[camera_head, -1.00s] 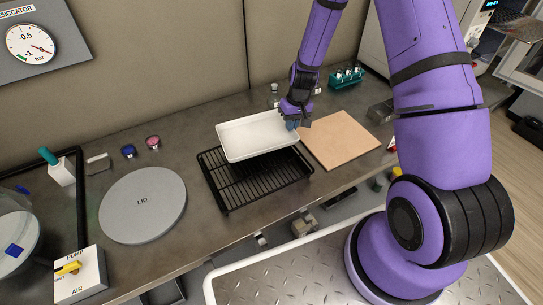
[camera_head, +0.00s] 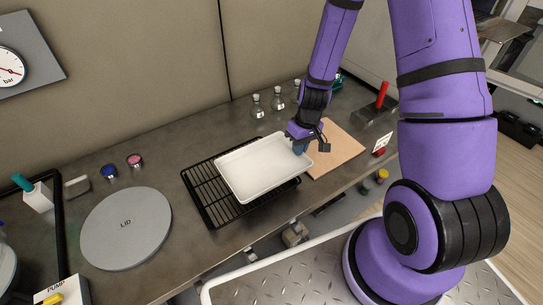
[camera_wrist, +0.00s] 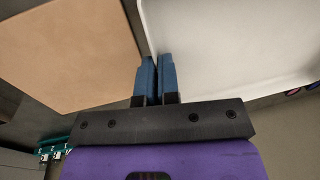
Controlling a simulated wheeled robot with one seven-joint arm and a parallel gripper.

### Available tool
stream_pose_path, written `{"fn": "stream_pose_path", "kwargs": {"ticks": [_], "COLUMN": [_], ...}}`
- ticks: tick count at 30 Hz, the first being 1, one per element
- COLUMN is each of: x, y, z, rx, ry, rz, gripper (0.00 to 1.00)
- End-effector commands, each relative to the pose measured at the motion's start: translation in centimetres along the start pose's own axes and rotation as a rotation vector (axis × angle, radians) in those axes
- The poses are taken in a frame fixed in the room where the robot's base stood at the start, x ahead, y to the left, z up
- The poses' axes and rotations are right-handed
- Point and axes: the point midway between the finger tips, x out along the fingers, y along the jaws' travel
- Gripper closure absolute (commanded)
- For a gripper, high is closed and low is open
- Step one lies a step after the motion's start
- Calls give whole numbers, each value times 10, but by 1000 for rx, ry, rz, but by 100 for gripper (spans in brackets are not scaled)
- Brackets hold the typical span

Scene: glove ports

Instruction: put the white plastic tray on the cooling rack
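The white plastic tray (camera_head: 262,168) is over the black wire cooling rack (camera_head: 206,198) in the head view and covers its right part. The rack's left part shows bare. My gripper (camera_head: 300,147) is at the tray's right edge. In the wrist view my blue fingertips (camera_wrist: 156,78) are close together, with the rim of the tray (camera_wrist: 220,45) between them. Whether the tray's underside touches the rack cannot be told.
A tan board (camera_head: 338,152) lies right of the rack, partly below my gripper. The round grey lid (camera_head: 126,228) lies to the left. Small glass flasks (camera_head: 257,108) stand behind. Blue (camera_head: 110,171) and pink (camera_head: 135,160) small jars stand at the back left.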

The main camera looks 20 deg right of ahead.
Motion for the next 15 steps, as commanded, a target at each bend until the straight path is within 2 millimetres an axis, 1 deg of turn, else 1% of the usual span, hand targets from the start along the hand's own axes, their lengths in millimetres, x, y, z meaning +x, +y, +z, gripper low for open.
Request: {"fn": "stream_pose_path", "kwargs": {"ticks": [1,3,9,15], "x": [3,6,13,16], "y": [-9,-19,-43,-52], "z": [-7,-16,-36,-44], "rx": [-6,-6,-3,0], "ry": [-1,0,-1,0], "rz": [0,0,0,0], "gripper": [100,100,100,100]}}
